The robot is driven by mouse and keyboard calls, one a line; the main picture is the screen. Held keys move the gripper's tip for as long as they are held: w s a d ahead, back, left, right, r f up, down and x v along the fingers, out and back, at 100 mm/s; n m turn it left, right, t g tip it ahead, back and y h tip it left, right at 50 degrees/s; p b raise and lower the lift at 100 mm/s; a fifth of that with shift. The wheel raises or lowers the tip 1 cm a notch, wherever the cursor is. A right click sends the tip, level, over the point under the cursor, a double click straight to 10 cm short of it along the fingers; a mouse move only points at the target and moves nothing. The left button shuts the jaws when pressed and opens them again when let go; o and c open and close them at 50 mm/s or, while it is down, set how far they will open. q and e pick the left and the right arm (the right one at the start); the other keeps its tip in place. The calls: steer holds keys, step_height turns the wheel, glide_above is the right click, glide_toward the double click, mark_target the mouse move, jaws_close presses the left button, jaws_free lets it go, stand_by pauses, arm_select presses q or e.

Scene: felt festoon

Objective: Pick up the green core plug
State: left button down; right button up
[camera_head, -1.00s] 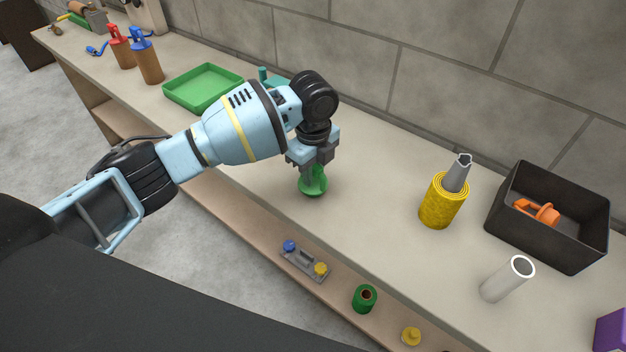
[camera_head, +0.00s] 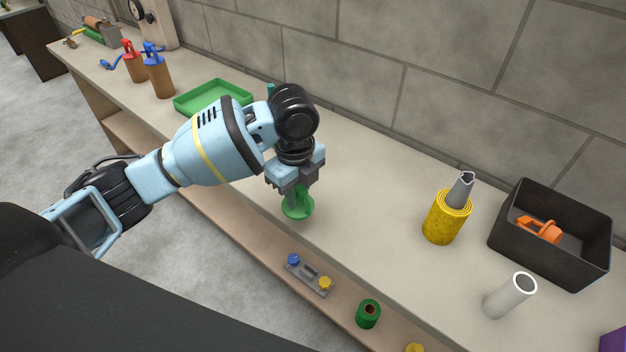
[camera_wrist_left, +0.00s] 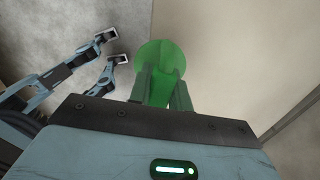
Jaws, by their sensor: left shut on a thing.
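The green core plug (camera_head: 297,209) has a round flange at its lower end and a narrower stem. My left gripper (camera_head: 292,190) is shut on its stem from above, and the fingers hide part of it. The plug is over the bench near its front edge; I cannot tell whether the flange touches the top. In the left wrist view the plug (camera_wrist_left: 161,57) sits between the two fingers (camera_wrist_left: 161,92), with its flange beyond the fingertips.
A green tray (camera_head: 213,97) lies behind my left arm. To the right stand a yellow roll (camera_head: 445,220) with a grey piece in it, a white tube (camera_head: 508,296) and a black bin (camera_head: 549,246) holding an orange part. A green roll (camera_head: 368,314) is on the lower shelf.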

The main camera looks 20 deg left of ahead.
arm_select(q)
steer(key=s+a, duration=0.3)
steer(key=s, duration=0.5)
steer(key=shift+s+r+p, duration=0.2)
steer(key=shift+r+p, duration=0.1)
steer(key=shift+r, duration=0.1)
